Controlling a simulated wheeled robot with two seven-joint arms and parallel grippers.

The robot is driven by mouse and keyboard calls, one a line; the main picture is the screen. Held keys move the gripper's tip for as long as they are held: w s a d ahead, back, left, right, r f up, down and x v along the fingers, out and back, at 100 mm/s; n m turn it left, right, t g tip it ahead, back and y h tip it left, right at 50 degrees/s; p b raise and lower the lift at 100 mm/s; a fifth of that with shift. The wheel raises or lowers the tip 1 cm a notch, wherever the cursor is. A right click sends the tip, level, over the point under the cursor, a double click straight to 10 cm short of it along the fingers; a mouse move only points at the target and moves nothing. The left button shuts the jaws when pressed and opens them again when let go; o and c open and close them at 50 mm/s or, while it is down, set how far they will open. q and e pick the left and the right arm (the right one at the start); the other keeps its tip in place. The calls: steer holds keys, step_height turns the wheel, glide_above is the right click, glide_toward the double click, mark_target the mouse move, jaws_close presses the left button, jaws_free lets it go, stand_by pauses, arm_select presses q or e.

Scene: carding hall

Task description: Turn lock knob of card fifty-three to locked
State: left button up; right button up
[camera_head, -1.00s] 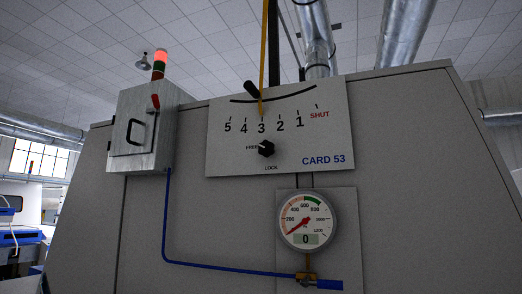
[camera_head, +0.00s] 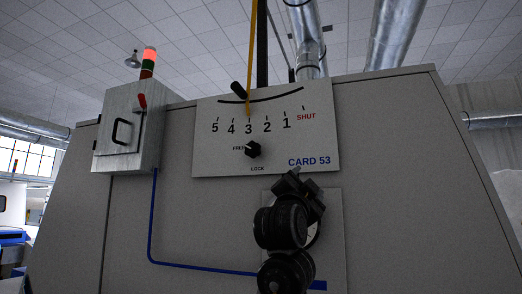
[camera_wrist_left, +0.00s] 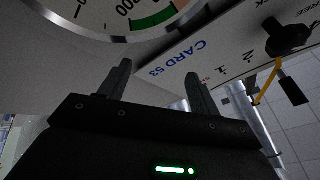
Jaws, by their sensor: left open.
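The black lock knob (camera_head: 253,150) sits on the white CARD 53 panel (camera_head: 315,130), between the FREE label at its left and the LOCK label below. Its pointer appears to be toward FREE. In the left wrist view the knob (camera_wrist_left: 288,36) is at the upper right, apart from my fingers. My left gripper (camera_head: 293,178) is in front of the gauge, below and right of the knob. In the left wrist view its two fingers (camera_wrist_left: 158,75) are spread, with nothing between them. My right gripper is not in view.
A yellow lever (camera_head: 250,70) points at 3 on the scale above the knob. The round gauge (camera_wrist_left: 120,15) is close to my left gripper and mostly hidden behind it in the head view. A grey box (camera_head: 128,128) with a red handle stands left of the panel.

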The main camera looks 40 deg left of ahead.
arm_select(q)
steer(key=s+a+r+n+y+p, duration=0.2)
steer(key=s+a+r+n, duration=0.2)
steer(key=s+a+r, duration=0.15)
steer(key=n+g+h+p, duration=0.1)
steer(key=n+h+p, duration=0.1)
steer(key=n, duration=0.1)
glide_toward(251, 149)
steer(key=p+x, duration=0.4)
steer(key=x, duration=0.5)
steer(key=shift+p, duration=0.3)
steer(key=shift+w+a+r, duration=0.2)
steer(key=shift+w+r, duration=0.1)
steer(key=shift+w, duration=0.25)
steer(key=shift+w+p, duration=0.4)
steer(key=shift+w, duration=0.05)
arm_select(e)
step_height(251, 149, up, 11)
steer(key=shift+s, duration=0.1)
